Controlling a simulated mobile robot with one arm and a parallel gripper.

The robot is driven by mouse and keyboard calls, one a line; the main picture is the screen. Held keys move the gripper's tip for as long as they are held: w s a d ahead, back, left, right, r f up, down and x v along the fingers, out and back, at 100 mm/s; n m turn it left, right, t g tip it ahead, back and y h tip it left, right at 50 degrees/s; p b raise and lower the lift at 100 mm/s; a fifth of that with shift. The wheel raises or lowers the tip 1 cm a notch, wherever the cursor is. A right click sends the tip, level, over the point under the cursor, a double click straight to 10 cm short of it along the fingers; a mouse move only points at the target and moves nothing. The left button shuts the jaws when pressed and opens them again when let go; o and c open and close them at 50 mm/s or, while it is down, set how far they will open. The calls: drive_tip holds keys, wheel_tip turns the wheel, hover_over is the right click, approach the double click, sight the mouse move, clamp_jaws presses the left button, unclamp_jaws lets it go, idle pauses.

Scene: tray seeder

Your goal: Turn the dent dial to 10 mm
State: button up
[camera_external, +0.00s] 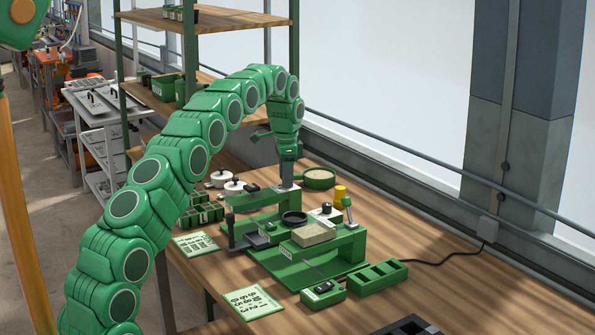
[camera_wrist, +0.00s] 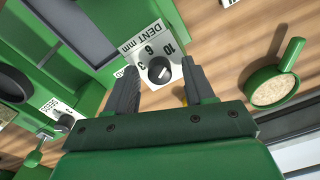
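The dent dial (camera_wrist: 160,70) is a dark round knob with a white mark, on a white plate (camera_wrist: 147,43) printed "DENT mm" with 3, 6 and 10. I cannot tell clearly which number the mark points to. My gripper (camera_wrist: 159,67) is open, with one finger on each side of the knob in the wrist view and gaps between. I cannot tell how far down the fingertips reach. In the external view my gripper (camera_external: 287,184) points down over the back of the green seeder (camera_external: 289,262), and the dent dial is hidden there.
A second dial (camera_wrist: 65,121) with its own white plate sits at the lower left; it also shows in the external view (camera_external: 326,208). A green cup of grain (camera_wrist: 272,88) stands on the bench to the right. A green-knobbed lever (camera_external: 347,203) rises from the seeder.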

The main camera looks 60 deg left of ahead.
idle(0.3)
drive_tip(key=shift+r, duration=3.9)
